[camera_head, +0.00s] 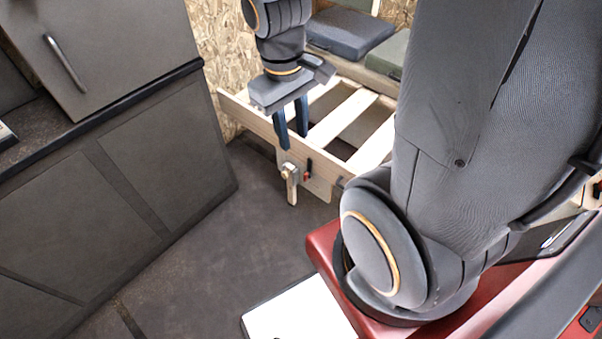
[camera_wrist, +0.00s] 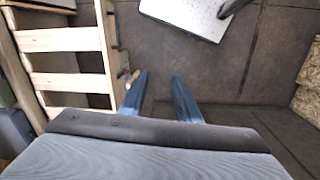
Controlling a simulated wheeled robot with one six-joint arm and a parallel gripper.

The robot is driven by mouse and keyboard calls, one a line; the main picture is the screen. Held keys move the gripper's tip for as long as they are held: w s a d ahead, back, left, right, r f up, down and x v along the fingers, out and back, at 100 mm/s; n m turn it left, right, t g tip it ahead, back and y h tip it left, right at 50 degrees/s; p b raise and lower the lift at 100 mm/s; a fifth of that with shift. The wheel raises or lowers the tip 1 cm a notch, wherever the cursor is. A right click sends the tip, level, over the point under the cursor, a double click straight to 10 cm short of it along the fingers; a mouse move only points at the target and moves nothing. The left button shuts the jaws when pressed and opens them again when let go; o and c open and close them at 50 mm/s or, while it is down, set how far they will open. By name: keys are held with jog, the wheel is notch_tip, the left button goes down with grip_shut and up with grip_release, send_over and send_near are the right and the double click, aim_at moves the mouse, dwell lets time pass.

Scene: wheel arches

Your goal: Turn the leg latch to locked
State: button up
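The leg latch (camera_head: 291,184) is a small pale wooden bar with a round pivot. It hangs roughly upright on the front of the slatted wooden bed frame (camera_head: 255,118). A small red mark (camera_head: 307,175) and a dark peg show just right of it. My gripper (camera_head: 293,142) points down above the latch, at the frame's front rail, with its two blue fingers apart and nothing between them. In the wrist view my gripper (camera_wrist: 158,83) is open, and a small pale part, probably the latch (camera_wrist: 133,76), shows beside the left finger. I cannot tell whether anything touches.
Dark cabinets (camera_head: 110,190) stand at the left. A white panel (camera_head: 298,312) lies low near my red base; it also shows in the wrist view (camera_wrist: 185,15). Cushions (camera_head: 350,32) lie at the back of the frame. The dark floor (camera_head: 225,245) before the latch is clear.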

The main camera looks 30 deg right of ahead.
jog(key=w+d+f+n+h+b, duration=0.1)
jog(key=w+d+f+n+b, duration=0.25)
jog(key=f+b, duration=0.35)
jog(key=w+d+f+n+h+b, duration=0.15)
jog(key=w+f+n+b, duration=0.25)
jog(key=f, duration=0.4)
jog(key=w+d+f+n+b, duration=0.35)
jog(key=f+b, duration=0.25)
jog(key=f, duration=0.2)
jog(key=n+t+b, duration=0.2)
jog(key=n+b, duration=0.6)
jog(key=b, duration=0.4)
send_near(306, 174)
jog(key=shift+n+h, duration=0.3)
jog(key=shift+h, duration=0.25)
jog(key=shift+a+b+x, duration=0.15)
jog(key=shift+b+x, duration=0.65)
jog(key=shift+x, duration=0.6)
jog(key=shift+a+b+x, duration=0.2)
jog(key=shift+b+x, duration=0.65)
jog(key=shift+x, duration=0.55)
jog(key=shift+a+b+x, duration=0.15)
jog(key=shift+b+x, duration=0.65)
jog(key=shift+x, duration=0.55)
jog(key=shift+w+f, duration=0.2)
jog(key=shift+c, duration=0.2)
grip_shut()
